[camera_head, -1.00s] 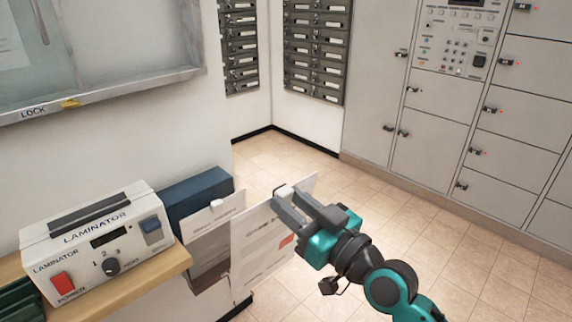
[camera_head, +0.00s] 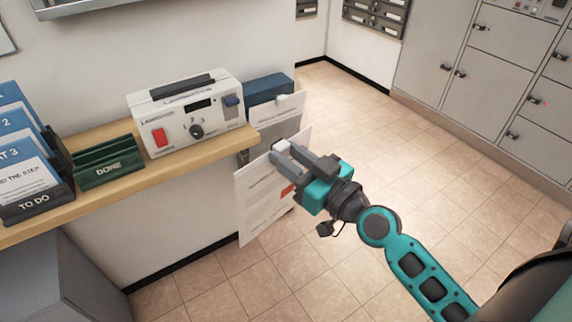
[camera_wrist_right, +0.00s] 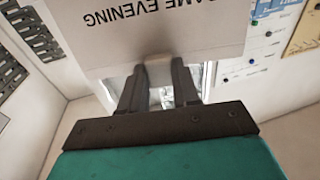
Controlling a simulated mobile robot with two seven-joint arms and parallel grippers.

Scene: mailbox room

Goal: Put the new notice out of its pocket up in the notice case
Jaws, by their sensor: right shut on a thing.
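My right gripper (camera_head: 287,151) is shut on the tab of a white notice (camera_head: 262,203). The sheet hangs below and left of the fingers, tilted, in the air in front of the shelf end. In the right wrist view the notice (camera_wrist_right: 200,30) shows "GAME EVENING" upside down, its pale tab between the fingertips (camera_wrist_right: 160,75). Behind it a pocket with another white sheet (camera_head: 275,115) is at the shelf's right end, partly covered by the held notice. Only the bottom frame of the notice case (camera_head: 90,8) shows at the top left. My left gripper is not in view.
Grey lockers (camera_head: 510,60) stand at the right. The tiled floor between is clear.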

